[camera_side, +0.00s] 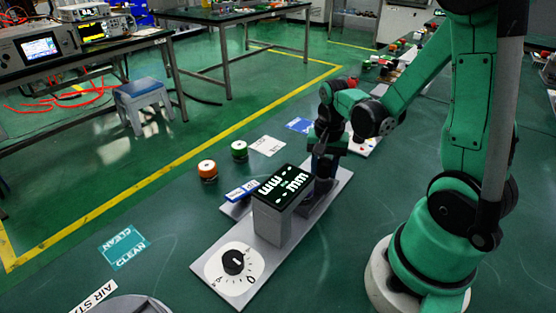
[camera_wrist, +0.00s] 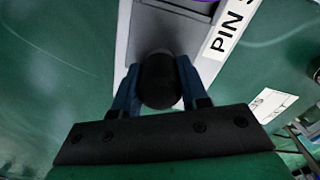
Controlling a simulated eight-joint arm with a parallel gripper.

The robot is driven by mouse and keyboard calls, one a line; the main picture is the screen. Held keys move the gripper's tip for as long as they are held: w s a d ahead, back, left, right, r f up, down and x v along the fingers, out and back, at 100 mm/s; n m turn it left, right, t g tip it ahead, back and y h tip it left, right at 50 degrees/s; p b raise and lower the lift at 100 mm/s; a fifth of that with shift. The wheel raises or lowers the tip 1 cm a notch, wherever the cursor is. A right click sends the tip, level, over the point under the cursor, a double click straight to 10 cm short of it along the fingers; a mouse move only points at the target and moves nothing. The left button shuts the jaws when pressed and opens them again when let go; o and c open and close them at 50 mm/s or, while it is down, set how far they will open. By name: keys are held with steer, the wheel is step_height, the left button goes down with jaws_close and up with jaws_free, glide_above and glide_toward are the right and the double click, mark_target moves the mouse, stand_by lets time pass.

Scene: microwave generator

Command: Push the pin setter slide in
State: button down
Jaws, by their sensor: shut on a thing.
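The grey pin setter (camera_side: 270,222) stands on a long grey base plate, with a lit display on top. In the wrist view a white label reading "PIN S" (camera_wrist: 222,45) runs along its edge. My gripper (camera_side: 322,168) is low over the far end of the plate, behind the display box. In the wrist view its two blue fingers are shut on a black round knob (camera_wrist: 159,80), one finger on each side. The knob stands over a grey surface (camera_wrist: 160,32), which appears to be the slide. The box hides part of the slide in the side view.
A black dial (camera_side: 233,261) on a white face sits at the plate's near end. A blue label (camera_side: 241,190) is beside the box.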

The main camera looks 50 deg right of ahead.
stand_by(0.4)
steer(key=shift+a, duration=2.45)
steer(key=shift+c, duration=2.3)
jaws_free()
steer(key=shift+d+r, duration=0.1)
steer(key=shift+r, duration=2.7)
